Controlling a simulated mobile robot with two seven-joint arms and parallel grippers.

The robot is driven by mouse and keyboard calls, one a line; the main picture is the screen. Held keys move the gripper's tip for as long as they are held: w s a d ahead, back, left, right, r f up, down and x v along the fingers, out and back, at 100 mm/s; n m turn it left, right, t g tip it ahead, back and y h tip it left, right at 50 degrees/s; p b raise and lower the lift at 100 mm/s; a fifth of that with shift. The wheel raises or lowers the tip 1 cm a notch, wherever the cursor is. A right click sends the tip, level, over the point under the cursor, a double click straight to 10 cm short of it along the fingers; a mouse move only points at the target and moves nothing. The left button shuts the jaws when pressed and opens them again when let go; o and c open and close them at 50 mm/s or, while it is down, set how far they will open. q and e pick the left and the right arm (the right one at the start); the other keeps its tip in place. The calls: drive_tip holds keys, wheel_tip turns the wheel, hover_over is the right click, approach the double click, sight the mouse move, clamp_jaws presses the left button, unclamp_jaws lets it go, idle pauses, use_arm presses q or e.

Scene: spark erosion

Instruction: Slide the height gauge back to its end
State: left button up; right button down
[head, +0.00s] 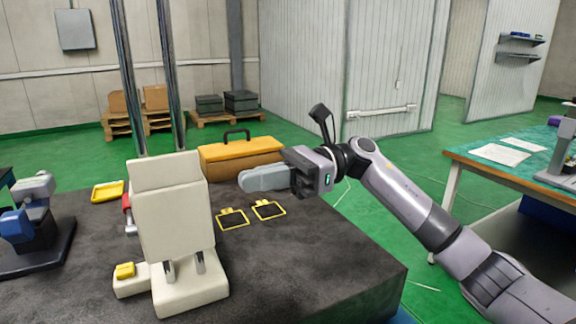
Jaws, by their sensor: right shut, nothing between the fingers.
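What I take to be the height gauge (178,215) stands upright on the dark granite table (330,270), left of centre. It has a cream body and foot, with two chrome columns (171,80) rising above it out of the picture. A yellow knob (125,270) sits low on its left, and a red part (127,202) shows partly behind the body. My right gripper (250,181) is shut and empty, its grey fingers pointing left above the table, to the right of the gauge and apart from it. My left gripper is not in view.
A yellow-lidded toolbox (240,150) stands behind my right gripper. Two yellow-framed dark items (232,221) lie right of the gauge. A yellow tray (107,192) lies at the back left. A grey-and-blue device (32,222) stands at the left. The table's right front is clear.

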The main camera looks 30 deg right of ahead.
sight(168, 199)
drive_tip(key=shift+a+p, duration=0.5)
drive_tip(key=shift+a, duration=2.05)
drive_tip(key=a+b, duration=0.1)
drive_tip(key=a, duration=0.7)
drive_tip(key=shift+a, duration=0.15)
drive_tip(key=shift+b, duration=0.35)
